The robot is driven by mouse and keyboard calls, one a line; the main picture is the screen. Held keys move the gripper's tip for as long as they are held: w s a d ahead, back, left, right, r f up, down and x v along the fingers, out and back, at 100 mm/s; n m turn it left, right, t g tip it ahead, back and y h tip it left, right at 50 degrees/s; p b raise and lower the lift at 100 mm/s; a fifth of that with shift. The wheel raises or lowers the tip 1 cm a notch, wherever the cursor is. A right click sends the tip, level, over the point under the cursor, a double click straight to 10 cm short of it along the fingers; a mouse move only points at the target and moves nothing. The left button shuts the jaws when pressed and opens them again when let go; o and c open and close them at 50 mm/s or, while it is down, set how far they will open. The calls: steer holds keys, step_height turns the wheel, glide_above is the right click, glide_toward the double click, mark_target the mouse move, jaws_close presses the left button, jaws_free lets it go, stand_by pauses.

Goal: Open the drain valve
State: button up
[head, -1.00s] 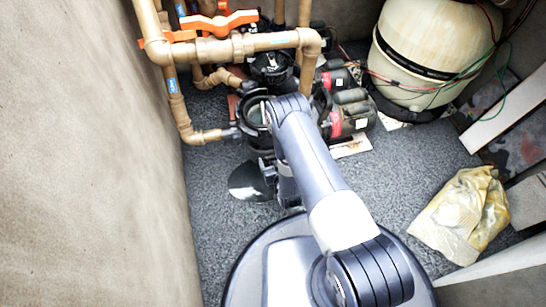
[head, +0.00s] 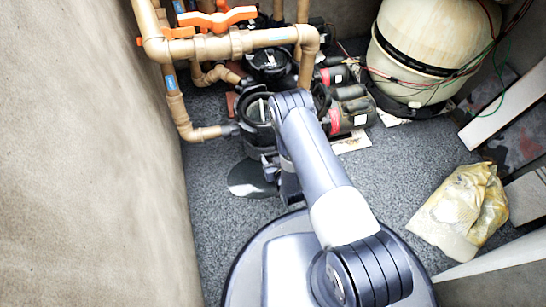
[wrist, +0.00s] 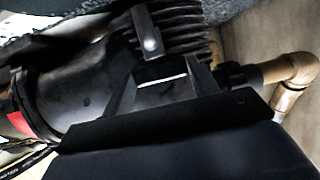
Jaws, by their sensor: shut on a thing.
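No part in view can be told for certain as the drain valve. Orange valve handles (head: 217,17) sit on the tan pipes (head: 255,40) at the upper left in the head view, away from my gripper. My gripper (head: 270,168) is low, beside the near black pump (head: 256,125), largely hidden by my arm. A dark flat disc shape (head: 253,178) shows beside it; I cannot tell whether they touch. In the wrist view, the black pump body (wrist: 85,90) fills the middle, close up. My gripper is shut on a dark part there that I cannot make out.
A cream filter tank (head: 425,50) stands at the upper right with loose wires. A crumpled yellowish bag (head: 462,210) lies at the right. A rough wall (head: 80,150) closes the left side. The grey floor (head: 385,180) is clear between pumps and bag.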

steer(key=shift+w+d+n+g+y, duration=0.1)
steer(key=shift+d+n+g+y, duration=0.1)
steer(key=shift+n+y, duration=0.4)
steer(key=shift+w+d+n+g+y, duration=0.1)
steer(key=shift+n+g+y, duration=0.1)
steer(key=shift+n+y, duration=0.35)
steer(key=shift+d+n+g+y, duration=0.1)
steer(key=shift+n+g+y, duration=1)
steer(key=shift+n+y, duration=0.35)
steer(key=o, duration=1)
steer(key=shift+p+v, duration=2.1)
steer(key=shift+v, duration=3.25)
